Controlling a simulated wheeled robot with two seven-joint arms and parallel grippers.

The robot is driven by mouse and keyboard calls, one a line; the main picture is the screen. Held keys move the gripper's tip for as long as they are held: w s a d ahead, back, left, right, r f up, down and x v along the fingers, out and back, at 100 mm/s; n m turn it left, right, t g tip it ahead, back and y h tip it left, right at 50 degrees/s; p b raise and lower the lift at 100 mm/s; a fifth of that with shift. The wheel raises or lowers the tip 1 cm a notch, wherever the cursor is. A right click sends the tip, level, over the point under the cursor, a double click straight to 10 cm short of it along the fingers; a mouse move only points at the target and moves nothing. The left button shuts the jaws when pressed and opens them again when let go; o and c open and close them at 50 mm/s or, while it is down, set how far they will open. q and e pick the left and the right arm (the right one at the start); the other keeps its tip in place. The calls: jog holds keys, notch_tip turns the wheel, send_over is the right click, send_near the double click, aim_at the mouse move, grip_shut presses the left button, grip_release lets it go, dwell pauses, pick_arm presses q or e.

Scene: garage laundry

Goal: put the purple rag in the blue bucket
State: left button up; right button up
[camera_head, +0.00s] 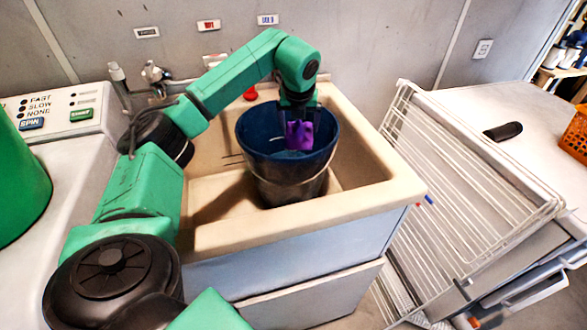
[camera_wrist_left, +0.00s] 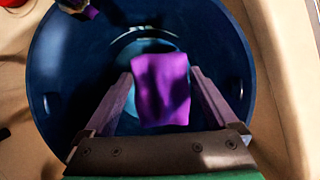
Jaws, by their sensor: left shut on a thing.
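The blue bucket (camera_head: 272,178) stands in the beige sink, and its round rim and inside also show in the left wrist view (camera_wrist_left: 60,75). The purple rag (camera_head: 299,136) hangs below my left gripper (camera_head: 298,118), over the bucket's mouth. In the left wrist view my left gripper (camera_wrist_left: 162,98) is shut on the rag (camera_wrist_left: 162,88), which sits between the two fingers with the bucket's interior behind it. How far the rag reaches below the rim is hard to tell. My right gripper is not in view.
The sink (camera_head: 335,212) has walls close around the bucket. A white wire rack (camera_head: 460,190) stands right of it, and a white washer (camera_head: 75,150) with a green container (camera_head: 18,190) stands at the left. A small red object (camera_head: 250,95) lies at the sink's back edge.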

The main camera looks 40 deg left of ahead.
aim_at(298, 149)
pick_arm(q)
notch_tip(298, 149, down, 17)
jog(key=shift+s+r, duration=0.1)
jog(key=shift+f+b, duration=0.5)
jog(key=shift+f, duration=0.15)
jog(key=o, duration=1)
jog(key=shift+d, duration=0.1)
jog(key=shift+r+p, duration=0.8)
jog(key=shift+r, duration=0.1)
jog(key=b+v, duration=0.1)
jog(key=v, duration=1)
jog(key=shift+s+d+r, duration=0.1)
jog(key=shift+s+r, duration=0.1)
jog(key=shift+r, duration=0.05)
